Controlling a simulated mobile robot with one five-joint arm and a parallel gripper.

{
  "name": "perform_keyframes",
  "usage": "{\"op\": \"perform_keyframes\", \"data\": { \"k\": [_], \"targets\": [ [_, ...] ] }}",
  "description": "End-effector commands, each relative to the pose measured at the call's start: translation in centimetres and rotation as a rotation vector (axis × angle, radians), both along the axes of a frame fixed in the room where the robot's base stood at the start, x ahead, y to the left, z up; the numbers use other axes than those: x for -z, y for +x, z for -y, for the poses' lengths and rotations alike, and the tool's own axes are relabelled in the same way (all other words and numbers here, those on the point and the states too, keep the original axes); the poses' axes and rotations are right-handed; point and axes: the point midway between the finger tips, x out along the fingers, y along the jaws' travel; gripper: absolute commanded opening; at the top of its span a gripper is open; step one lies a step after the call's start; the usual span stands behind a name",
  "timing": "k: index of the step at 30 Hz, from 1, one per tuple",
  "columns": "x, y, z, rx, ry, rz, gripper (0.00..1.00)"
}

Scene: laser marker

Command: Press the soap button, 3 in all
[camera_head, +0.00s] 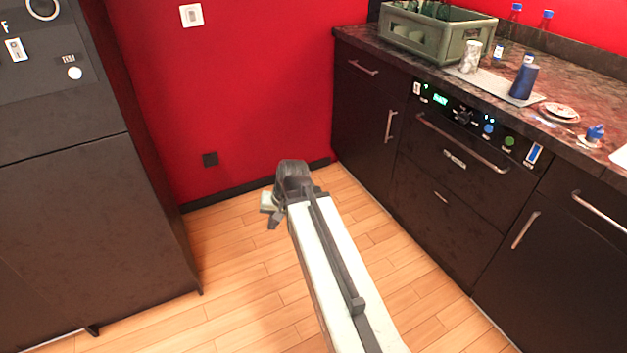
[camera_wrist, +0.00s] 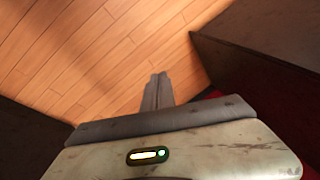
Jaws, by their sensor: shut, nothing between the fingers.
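No button can be read as the soap button; the labels are too small. The dark front panel under the counter on the right has a green lit display (camera_head: 440,100), a dark knob (camera_head: 462,116), a blue button (camera_head: 488,129), a green button (camera_head: 509,141) and a blue-and-white switch (camera_head: 534,153). The dark cabinet on the left has a round white button (camera_head: 75,73) with a small label. My gripper (camera_head: 270,214) is over the floor between them, apart from both. In the wrist view its fingers (camera_wrist: 158,82) are together and empty.
The counter holds a green crate (camera_head: 435,42), a dark blue cup (camera_head: 523,81), a light can (camera_head: 470,57), a stacked plate (camera_head: 558,110) and a blue-topped item (camera_head: 594,133). The wooden floor (camera_head: 240,270) is clear. A white switch (camera_head: 191,15) is on the red wall.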

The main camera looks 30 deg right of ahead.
Motion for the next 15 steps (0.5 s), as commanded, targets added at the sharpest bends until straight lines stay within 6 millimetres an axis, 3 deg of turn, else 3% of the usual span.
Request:
{"op": "perform_keyframes", "data": {
  "k": [1, 6, 15],
  "targets": [
    [0.6, -1.6, -2.3, -0.109, -0.060, -0.056, 0.00],
    [1.3, -5.5, -5.7, -0.351, -0.212, -0.202, 0.00],
    [1.4, -6.5, -6.1, -0.405, -0.251, -0.241, 0.00]
  ]
}}
